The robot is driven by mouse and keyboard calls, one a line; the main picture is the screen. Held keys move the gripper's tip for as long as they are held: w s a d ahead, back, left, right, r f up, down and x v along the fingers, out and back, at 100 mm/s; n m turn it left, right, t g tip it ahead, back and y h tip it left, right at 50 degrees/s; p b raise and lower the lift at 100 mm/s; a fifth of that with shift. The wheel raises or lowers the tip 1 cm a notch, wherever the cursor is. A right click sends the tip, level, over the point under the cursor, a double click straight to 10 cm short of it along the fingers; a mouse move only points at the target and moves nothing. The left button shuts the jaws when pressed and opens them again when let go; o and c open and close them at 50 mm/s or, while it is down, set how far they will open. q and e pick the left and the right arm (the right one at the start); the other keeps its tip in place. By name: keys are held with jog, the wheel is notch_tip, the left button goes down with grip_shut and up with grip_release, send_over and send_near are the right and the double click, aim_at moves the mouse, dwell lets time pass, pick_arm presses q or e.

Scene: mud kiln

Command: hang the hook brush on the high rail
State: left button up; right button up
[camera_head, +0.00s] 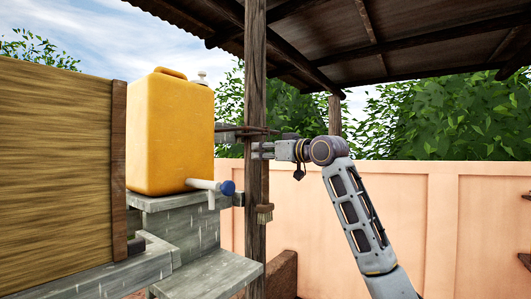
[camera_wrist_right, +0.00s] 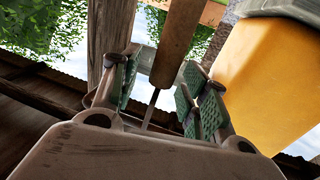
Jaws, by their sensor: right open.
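The hook brush (camera_head: 264,213) hangs bristles down against the wooden post in the head view. Its upper part is hidden by my gripper. In the right wrist view its brown wooden handle (camera_wrist_right: 176,45) and thin metal stem show between the green finger pads. My right gripper (camera_head: 262,151) is open beside the post, with its fingers on either side of the stem (camera_wrist_right: 160,95). A dark horizontal rail (camera_head: 233,132) crosses the post just above the gripper. I cannot tell whether the hook rests on it. My left gripper is out of view.
A yellow water container (camera_head: 170,130) with a blue-ended tap (camera_head: 228,187) stands on grey stone steps (camera_head: 205,272) left of the post (camera_head: 255,80). A plank panel (camera_head: 55,170) is at far left. A pink wall (camera_head: 450,215) runs behind, under a roof.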

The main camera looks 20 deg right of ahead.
jog(key=v, duration=1.2)
dwell(0.3)
dwell(0.5)
